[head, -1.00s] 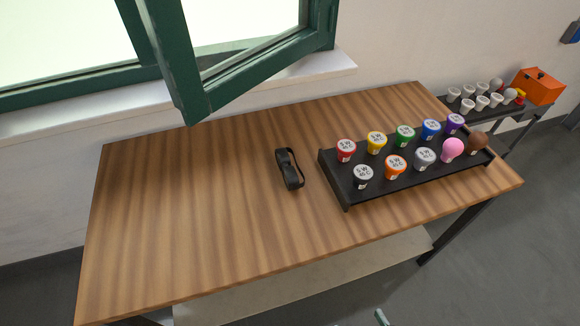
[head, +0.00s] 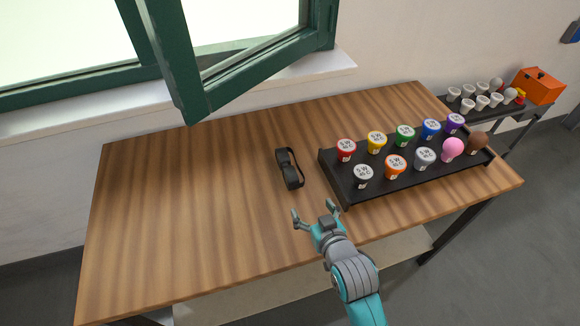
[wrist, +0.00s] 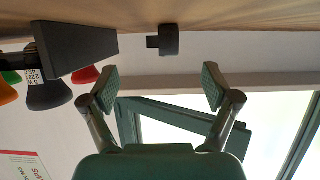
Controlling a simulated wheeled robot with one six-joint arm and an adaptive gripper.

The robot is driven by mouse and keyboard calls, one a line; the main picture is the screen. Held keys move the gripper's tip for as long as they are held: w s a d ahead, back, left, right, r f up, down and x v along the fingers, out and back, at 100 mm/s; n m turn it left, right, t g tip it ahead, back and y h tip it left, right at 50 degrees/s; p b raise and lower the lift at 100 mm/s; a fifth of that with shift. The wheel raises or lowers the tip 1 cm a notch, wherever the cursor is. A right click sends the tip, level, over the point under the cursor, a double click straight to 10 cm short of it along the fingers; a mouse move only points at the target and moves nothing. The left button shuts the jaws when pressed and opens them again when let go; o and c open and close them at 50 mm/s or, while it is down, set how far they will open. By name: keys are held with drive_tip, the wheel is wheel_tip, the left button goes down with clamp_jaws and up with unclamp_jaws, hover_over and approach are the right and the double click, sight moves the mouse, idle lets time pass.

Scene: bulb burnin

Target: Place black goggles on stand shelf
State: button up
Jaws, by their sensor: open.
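The black goggles (head: 289,169) lie on the wooden table, just left of the black bulb rack. My gripper (head: 314,210) is open and empty in front of the goggles, toward the table's front edge, with clear space between them. In the wrist view the picture is upside down; the goggles (wrist: 168,41) show at the top, beyond my open fingers (wrist: 158,88). The stand shelf cannot be told for certain; a small dark stand (head: 507,121) is at the right, beyond the table.
The black rack (head: 357,194) on the table holds several coloured bulbs. White bulbs and an orange box (head: 538,86) stand on the dark stand. The green window frame (head: 180,75) juts over the table's back edge. The table's left half (head: 165,220) is clear.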

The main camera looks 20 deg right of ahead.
approach(291, 163)
drive_tip(key=shift+v, duration=1)
drive_tip(key=shift+w+d, duration=0.15)
drive_tip(key=shift+w, duration=0.1)
drive_tip(key=x, duration=1)
drive_tip(key=shift+w+f, duration=0.15)
drive_tip(key=shift+w, duration=0.05)
drive_tip(key=c, duration=1.4)
